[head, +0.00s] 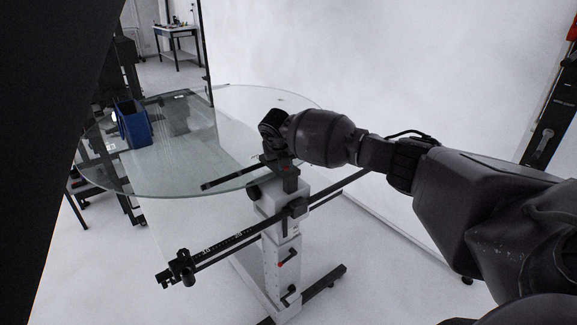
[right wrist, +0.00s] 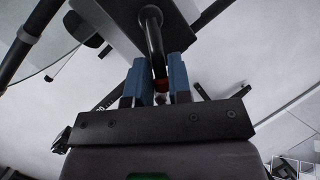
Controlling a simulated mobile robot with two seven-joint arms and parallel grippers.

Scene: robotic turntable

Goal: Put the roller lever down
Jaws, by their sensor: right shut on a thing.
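The roller lever (right wrist: 154,42) shows in the right wrist view as a black rod with a rounded end and a red part at its lower end. My right gripper (right wrist: 158,80) has its two blue fingers on either side of the red part, shut on the lever. In the head view my right wrist reaches in from the right above the white stand column, and the fingers are largely hidden there. A small red spot shows on the black block (head: 288,176) atop the column, below the wrist. My left gripper is in neither view.
The round glass turntable (head: 170,185) lies left of and behind my right wrist, with a blue bin (head: 133,124) on it. A black scaled rail (head: 222,243) crosses the white column (head: 284,262). Smaller levers with red marks sit lower on the column. Floor is clear at front left.

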